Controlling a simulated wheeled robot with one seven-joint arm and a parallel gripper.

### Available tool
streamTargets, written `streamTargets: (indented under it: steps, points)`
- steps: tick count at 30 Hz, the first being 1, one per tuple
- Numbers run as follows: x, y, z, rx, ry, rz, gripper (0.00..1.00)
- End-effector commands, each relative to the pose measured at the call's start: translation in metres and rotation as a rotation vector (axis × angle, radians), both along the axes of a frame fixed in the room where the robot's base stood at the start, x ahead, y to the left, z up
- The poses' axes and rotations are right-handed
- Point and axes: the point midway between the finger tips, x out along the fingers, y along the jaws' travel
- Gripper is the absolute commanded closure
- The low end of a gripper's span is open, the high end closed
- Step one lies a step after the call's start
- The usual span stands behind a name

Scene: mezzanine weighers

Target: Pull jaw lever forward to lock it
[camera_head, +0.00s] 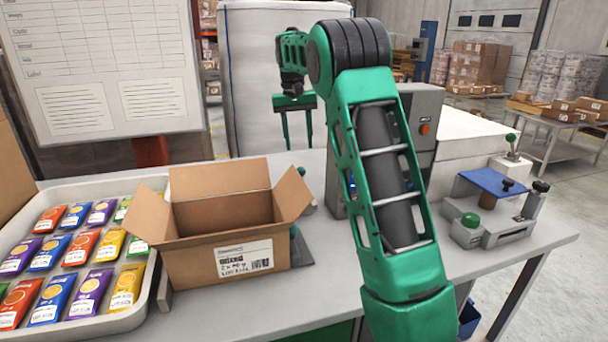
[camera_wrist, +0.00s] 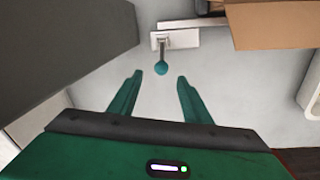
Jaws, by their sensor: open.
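A small lever with a teal ball end (camera_wrist: 161,68) stands on a pale base plate (camera_wrist: 160,40) in the wrist view. In the head view, a teal ball (camera_head: 293,232) and its plate show just right of the open carton (camera_head: 222,220), partly hidden by it. My gripper (camera_head: 297,146) hangs above the far side of the table, fingers pointing down, with nothing between them. In the wrist view my gripper's fingers (camera_wrist: 159,77) are spread apart, with the lever ball ahead of their tips and roughly centred. They do not appear to touch it.
A white tray (camera_head: 146,312) of colourful pouches lies left of the carton. A grey box with a red button (camera_head: 424,128) stands right of the lever, partly behind my arm. A fixture with a blue plate (camera_head: 487,183) stands at the table's right end.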

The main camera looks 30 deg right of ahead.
Motion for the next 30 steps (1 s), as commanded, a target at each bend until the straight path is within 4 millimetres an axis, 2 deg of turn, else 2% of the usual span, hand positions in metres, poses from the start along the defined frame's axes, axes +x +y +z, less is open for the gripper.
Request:
streamTargets:
  steps: [3, 7, 11, 24, 30]
  points:
    - [0.013, 0.004, -0.011, 0.003, 0.024, -0.001, 0.56]
    - [0.018, 0.007, -0.019, 0.005, 0.036, -0.002, 0.56]
    - [0.018, 0.008, -0.03, 0.005, 0.038, 0.0, 0.56]
    - [0.013, 0.003, -0.102, 0.005, 0.038, 0.002, 0.56]
    - [0.013, 0.001, -0.119, 0.005, 0.036, 0.003, 0.56]
